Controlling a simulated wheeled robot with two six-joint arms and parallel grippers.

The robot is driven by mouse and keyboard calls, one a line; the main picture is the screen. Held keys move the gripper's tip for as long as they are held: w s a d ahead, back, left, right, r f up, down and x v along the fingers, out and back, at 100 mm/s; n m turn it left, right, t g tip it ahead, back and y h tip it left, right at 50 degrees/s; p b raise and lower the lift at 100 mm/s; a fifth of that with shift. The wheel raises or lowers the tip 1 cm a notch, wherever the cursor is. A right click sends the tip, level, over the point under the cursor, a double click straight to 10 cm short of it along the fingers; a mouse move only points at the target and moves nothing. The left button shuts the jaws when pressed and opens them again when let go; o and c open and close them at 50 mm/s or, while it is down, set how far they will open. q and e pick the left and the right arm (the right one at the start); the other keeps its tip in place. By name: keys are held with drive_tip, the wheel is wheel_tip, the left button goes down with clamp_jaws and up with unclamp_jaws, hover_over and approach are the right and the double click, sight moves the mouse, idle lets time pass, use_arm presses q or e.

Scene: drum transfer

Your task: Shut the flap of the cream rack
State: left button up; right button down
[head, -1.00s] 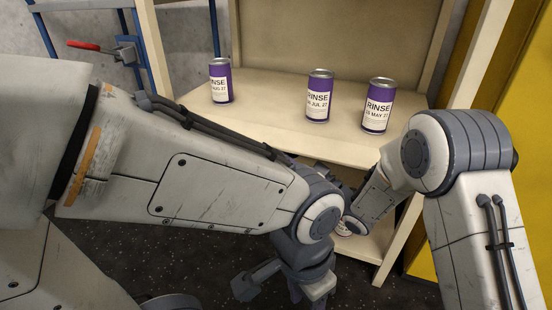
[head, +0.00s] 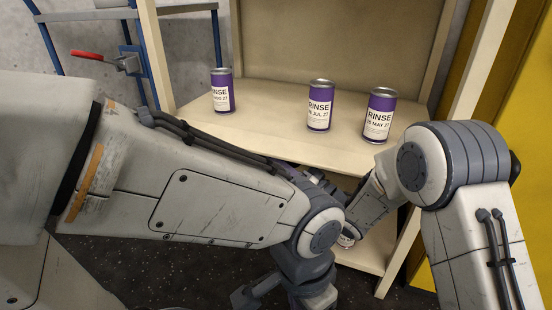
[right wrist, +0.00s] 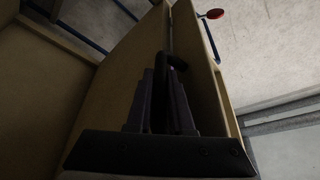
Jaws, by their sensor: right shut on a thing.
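The cream rack (head: 300,142) stands ahead, with an upper shelf and a lower compartment. In the right wrist view a cream panel (right wrist: 118,82), which looks like its flap, stands out at an angle. My right gripper (right wrist: 162,85) is shut on a dark handle (right wrist: 177,62) at this panel. In the head view the right gripper (head: 312,180) is mostly hidden behind my left arm, below the shelf's front edge. The flap is not clear in the head view.
Purple cans stand on the upper shelf: left (head: 222,92), middle (head: 319,108) and right (head: 379,116). Another can (head: 346,241) shows partly below. A blue frame with a red-handled clamp (head: 100,58) is at left. A yellow panel (head: 505,110) is at right.

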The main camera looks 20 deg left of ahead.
sight(272, 148)
drive_tip(key=s+r+m+h+p, duration=0.1)
drive_tip(key=m+p, duration=0.2)
drive_tip(key=p, duration=0.3)
drive_tip(key=s+r+m+h+p, duration=0.1)
drive_tip(key=m+p, duration=0.2)
drive_tip(key=p, duration=0.4)
drive_tip(key=s+r+m+h+p, duration=0.1)
drive_tip(key=m+p, duration=0.2)
drive_tip(key=p, duration=0.4)
drive_tip(key=shift+r+h, duration=0.25)
drive_tip(key=shift+h, duration=0.05)
wheel_tip(272, 148, up, 3)
drive_tip(key=m+g+h+p, duration=0.1)
drive_tip(key=m+p, duration=0.2)
drive_tip(key=p, duration=0.4)
drive_tip(key=m+g+h+p, duration=0.1)
drive_tip(key=m+p, duration=0.3)
drive_tip(key=p, duration=0.3)
drive_tip(key=shift+s+r+p, duration=0.1)
drive_tip(key=shift+r+p, duration=0.05)
drive_tip(key=shift+p, duration=0.2)
drive_tip(key=shift+w+r+m+g+p, duration=0.25)
drive_tip(key=shift+m+g+p, duration=0.35)
drive_tip(key=shift+m+p, duration=0.55)
drive_tip(key=c, duration=0.8)
unclamp_jaws()
